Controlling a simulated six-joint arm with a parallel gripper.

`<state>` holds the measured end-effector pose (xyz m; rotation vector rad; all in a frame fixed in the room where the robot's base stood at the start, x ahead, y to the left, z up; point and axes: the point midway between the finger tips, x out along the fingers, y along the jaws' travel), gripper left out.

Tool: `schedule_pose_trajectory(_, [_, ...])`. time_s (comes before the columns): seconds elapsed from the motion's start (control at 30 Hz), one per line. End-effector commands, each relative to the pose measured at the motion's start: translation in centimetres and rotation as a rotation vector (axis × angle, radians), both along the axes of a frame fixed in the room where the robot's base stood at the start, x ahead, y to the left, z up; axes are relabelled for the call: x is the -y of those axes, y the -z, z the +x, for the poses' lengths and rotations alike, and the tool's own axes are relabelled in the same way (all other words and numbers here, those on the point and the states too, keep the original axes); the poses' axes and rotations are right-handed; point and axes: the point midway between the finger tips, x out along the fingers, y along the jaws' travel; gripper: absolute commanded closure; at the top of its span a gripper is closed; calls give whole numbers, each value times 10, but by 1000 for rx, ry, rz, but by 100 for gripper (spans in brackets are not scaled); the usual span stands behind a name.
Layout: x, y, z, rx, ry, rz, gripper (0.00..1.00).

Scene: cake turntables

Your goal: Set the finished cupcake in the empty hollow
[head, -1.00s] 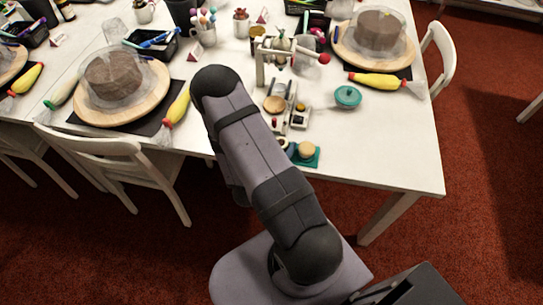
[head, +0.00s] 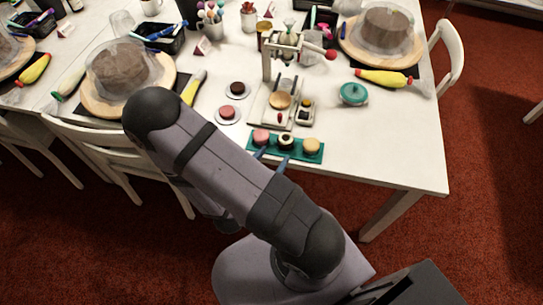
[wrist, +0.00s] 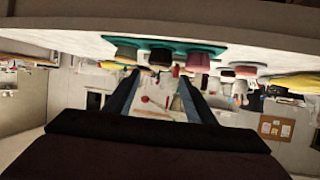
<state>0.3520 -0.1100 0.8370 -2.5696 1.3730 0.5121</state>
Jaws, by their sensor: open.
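A green tray (head: 270,152) lies near the table's front edge. It holds a pink-topped cupcake (head: 261,136), a dark one with a pale ring (head: 286,141) in the middle, and a tan-topped one (head: 311,145). I cannot make out an empty hollow in it. A round tan-topped piece (head: 280,100) sits on the base of the lever stand (head: 268,68). My gripper (head: 272,157) is open and empty, its blue fingertips at the tray's near edge, by the middle cupcake. In the wrist view the tray (wrist: 185,45) hangs inverted above the fingers (wrist: 158,77).
A dark cupcake (head: 237,87) and a pink one (head: 228,112) sit on small saucers left of the stand. A small device (head: 305,112) and a teal lidded pot (head: 353,93) are to its right. Domed cakes and piping bags flank the area. The front right tabletop is clear.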

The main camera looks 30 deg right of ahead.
Motion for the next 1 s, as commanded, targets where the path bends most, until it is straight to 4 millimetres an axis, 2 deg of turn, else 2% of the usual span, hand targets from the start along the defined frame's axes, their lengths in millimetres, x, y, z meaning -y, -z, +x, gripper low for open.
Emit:
schedule_pose_trajectory(0.27, [-4, 1, 0, -4, -2, 17, 50])
schedule_pose_trajectory(0.43, [-20, 16, 11, -50, -18, 146, 50])
schedule_pose_trajectory(0.57, [-52, 32, 26, -131, -78, 331, 50])
schedule_pose_trajectory(0.7, [-101, 33, 42, -257, -215, 542, 50])
schedule_pose_trajectory(0.8, [-133, 20, 44, -364, -347, 652, 50])
schedule_pose_trajectory(0.9, [-155, 1, 37, -479, -487, 716, 50])
schedule_pose_trajectory(1.0, [-164, -22, 21, -604, -622, 732, 50])
